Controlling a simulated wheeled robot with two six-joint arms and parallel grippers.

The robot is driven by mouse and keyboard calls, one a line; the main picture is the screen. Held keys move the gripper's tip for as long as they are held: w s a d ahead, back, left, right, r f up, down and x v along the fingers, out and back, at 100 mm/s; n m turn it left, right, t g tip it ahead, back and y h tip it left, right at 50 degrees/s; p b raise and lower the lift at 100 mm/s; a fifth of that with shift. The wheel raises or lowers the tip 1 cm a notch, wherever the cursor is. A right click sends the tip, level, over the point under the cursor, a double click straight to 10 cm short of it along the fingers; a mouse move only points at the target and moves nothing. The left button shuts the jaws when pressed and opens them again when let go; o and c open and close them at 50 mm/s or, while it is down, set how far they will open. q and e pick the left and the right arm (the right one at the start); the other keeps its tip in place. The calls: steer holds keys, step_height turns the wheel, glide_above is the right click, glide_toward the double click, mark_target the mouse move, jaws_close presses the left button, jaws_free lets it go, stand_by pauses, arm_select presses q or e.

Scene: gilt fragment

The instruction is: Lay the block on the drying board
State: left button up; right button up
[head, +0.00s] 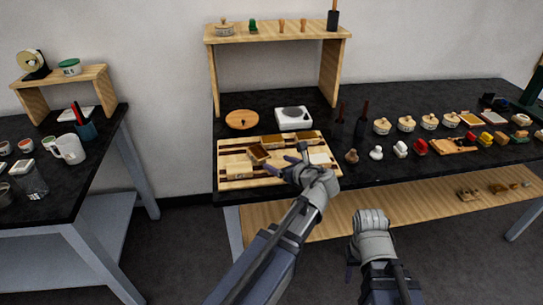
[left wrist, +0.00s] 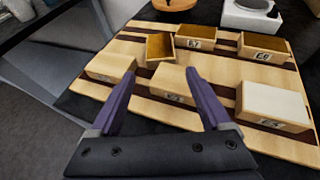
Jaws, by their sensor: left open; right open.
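A striped wooden board (head: 226,148) lies on the black counter and carries several small labelled wooden boxes or blocks; I cannot tell which one the task means. In the left wrist view, a closed wooden box (left wrist: 170,82) sits just beyond and between my fingertips, and another closed one (left wrist: 110,67) is at the left. An open box (left wrist: 160,47) stands askew behind them. My left gripper (left wrist: 160,88) is open and empty, above the board's near edge (left wrist: 150,118). My right gripper (head: 370,217) is low in front of the counter, its fingers hardly visible.
Other boxes (left wrist: 196,37) (left wrist: 263,47) and a white-topped one (left wrist: 275,102) share the board. Behind are a round wooden lid (head: 242,119) and a white device (head: 294,118).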

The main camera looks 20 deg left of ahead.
arm_select(q)
steer(key=shift+v, duration=1.1)
steer(key=shift+s+d+f+n+p, duration=0.15)
steer(key=shift+s+n+p, duration=0.1)
steer(key=shift+n+p, duration=0.15)
steer(key=s+d+f+n+g+h+p, duration=0.3)
steer(key=s+d+n+g+h, duration=0.1)
steer(key=s+d+n, duration=0.4)
steer(key=s+d+f+n+g+h+p, duration=0.3)
steer(key=s+d+n, duration=0.5)
steer(key=s+n, duration=0.3)
steer(key=n+g+h, duration=0.1)
steer(key=h, duration=0.1)
steer(key=shift+d+f+n+h, duration=0.3)
steer(key=shift+d, duration=0.05)
